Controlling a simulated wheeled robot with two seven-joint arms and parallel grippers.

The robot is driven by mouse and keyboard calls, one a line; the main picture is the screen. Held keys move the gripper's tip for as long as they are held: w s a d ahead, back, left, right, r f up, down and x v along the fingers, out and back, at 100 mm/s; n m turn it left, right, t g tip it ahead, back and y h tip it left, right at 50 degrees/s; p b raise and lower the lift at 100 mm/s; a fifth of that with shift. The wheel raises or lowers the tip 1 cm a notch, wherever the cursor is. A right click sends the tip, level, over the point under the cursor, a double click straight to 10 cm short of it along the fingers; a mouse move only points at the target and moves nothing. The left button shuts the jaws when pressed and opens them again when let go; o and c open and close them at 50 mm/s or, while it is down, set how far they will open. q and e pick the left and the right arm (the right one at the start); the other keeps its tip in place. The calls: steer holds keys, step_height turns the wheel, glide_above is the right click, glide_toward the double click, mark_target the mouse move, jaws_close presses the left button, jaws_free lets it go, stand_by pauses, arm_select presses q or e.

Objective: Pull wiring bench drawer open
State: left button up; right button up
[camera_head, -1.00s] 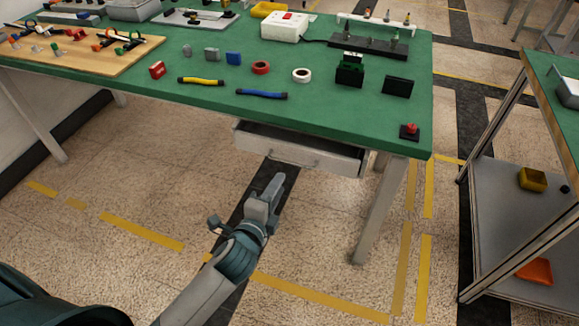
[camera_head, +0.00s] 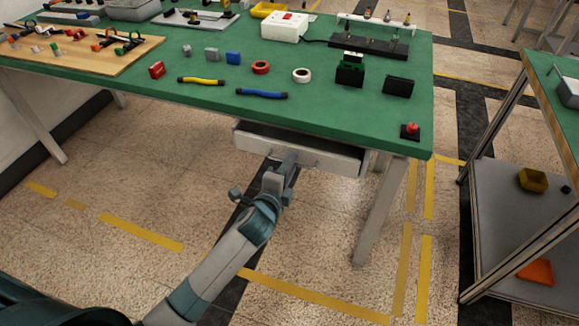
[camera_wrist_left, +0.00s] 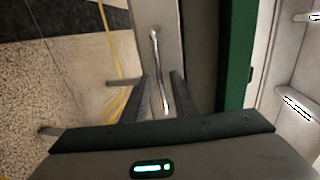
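The wiring bench (camera_head: 330,115) has a green top, and its light grey drawer (camera_head: 335,160) hangs under the front edge, standing slightly open with a dark gap above its front. My left gripper (camera_head: 288,162) is at the drawer front, near the handle. In the left wrist view the metal bar handle (camera_wrist_left: 156,60) runs lengthwise, its lower end between the two fingers of my left gripper (camera_wrist_left: 162,85). The fingers are apart, with space on both sides of the handle; contact is not visible. In the head view the gripper hides part of the handle. My right gripper is not in view.
A bench leg (camera_head: 380,215) stands right of the drawer. A second bench (camera_head: 520,215) with a lower shelf is at the right. Cable pieces, tape rolls and a red button (camera_head: 411,129) lie on the green top. The floor before the drawer is clear.

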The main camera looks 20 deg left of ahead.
arm_select(q)
jaws_close()
steer(key=shift+f, duration=0.1)
stand_by(1.2)
